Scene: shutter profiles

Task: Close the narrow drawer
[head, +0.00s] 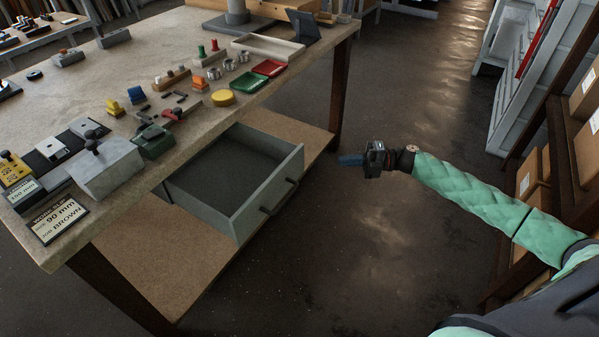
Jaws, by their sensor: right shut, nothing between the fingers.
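The narrow drawer (265,202) is grey and stands pulled out from under the workbench. Its inside looks empty, with a dark floor. A dark bar handle (279,196) is on its front face, which faces right. My right gripper (345,160) is shut and empty. It appears to the right of the drawer front, apart from the handle, with its fingers pointing left. My left gripper is not in view.
The workbench top (215,104) carries many small parts, a red tray (269,68), a green tray (250,82) and a work slip (57,220). A lower wooden shelf (170,262) lies beneath the drawer. Open floor (380,250) lies to the right; shelving with boxes (584,95) stands far right.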

